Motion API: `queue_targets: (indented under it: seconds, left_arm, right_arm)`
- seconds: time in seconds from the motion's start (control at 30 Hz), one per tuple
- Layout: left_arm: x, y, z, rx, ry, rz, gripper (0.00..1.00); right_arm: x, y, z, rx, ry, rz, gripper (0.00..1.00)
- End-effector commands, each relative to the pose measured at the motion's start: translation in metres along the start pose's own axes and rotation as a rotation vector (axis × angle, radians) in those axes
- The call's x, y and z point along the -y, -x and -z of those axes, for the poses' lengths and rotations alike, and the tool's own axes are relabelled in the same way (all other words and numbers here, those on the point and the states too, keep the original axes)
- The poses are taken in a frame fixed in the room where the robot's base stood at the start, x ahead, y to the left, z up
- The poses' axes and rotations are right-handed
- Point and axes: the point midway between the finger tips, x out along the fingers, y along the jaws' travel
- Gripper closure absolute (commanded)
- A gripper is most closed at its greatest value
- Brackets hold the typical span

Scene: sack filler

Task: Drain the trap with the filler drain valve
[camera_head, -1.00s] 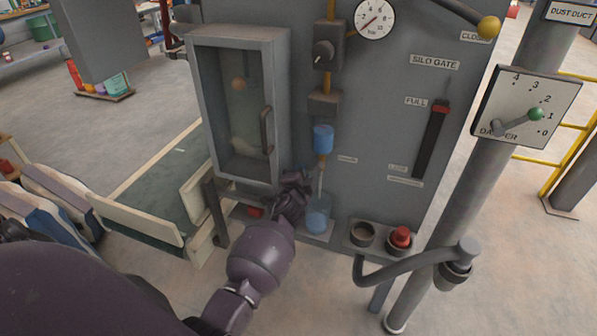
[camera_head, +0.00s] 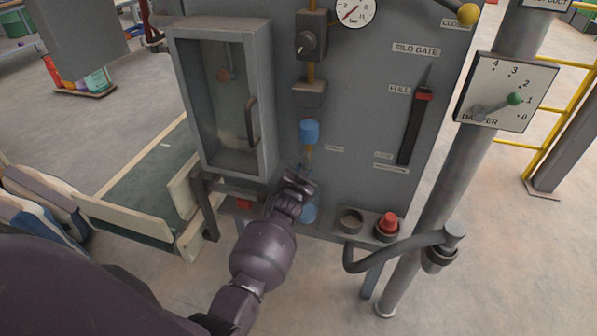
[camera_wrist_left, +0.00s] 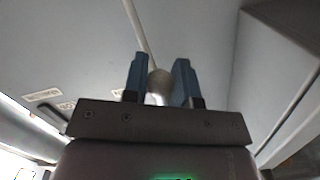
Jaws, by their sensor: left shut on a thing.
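The trap is a blue bowl (camera_head: 309,132) on the front of the grey filler panel, below a pipe with a black knob. A small amber fitting (camera_head: 306,156) hangs under it. A clear blue jar (camera_head: 309,213) stands below, partly hidden by my left gripper (camera_head: 304,174). In the head view this gripper is just under the trap, and its fingertips are hard to make out. In the left wrist view, its two blue fingers (camera_wrist_left: 160,78) are closed around a small rounded grey-beige knob (camera_wrist_left: 160,84), apparently the drain valve. My right gripper is not in view.
A glass-door cabinet (camera_head: 178,100) with a handle stands left of the trap. A pressure gauge (camera_head: 354,10) is above. A red button (camera_head: 387,223) and a curved grey pipe (camera_head: 400,250) are at lower right. The silo gate lever slot (camera_head: 411,135) is to the right.

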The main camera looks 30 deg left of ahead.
Motion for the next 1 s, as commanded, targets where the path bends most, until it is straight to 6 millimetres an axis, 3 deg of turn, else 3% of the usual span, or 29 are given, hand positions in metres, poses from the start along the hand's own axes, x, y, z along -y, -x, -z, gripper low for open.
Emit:
queue_targets:
  seconds: [0.63, 0.67, 0.8, 1.0]
  left_arm:
    - [-0.0051, 0.0004, 0.0007, -0.001, 0.051, -0.010, 1.00]
    - [-0.0051, 0.0004, 0.0007, -0.001, 0.051, -0.010, 0.71]
    - [-0.0045, 0.0003, 0.0008, -0.001, 0.051, -0.010, 0.50]
    - [-0.0036, 0.0001, 0.0010, -0.002, 0.051, -0.008, 0.49]
  right_arm:
    - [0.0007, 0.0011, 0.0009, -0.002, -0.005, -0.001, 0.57]
    - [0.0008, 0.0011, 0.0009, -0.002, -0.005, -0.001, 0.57]
    - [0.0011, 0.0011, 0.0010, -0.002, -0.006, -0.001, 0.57]
    - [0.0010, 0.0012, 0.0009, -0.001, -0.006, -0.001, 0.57]
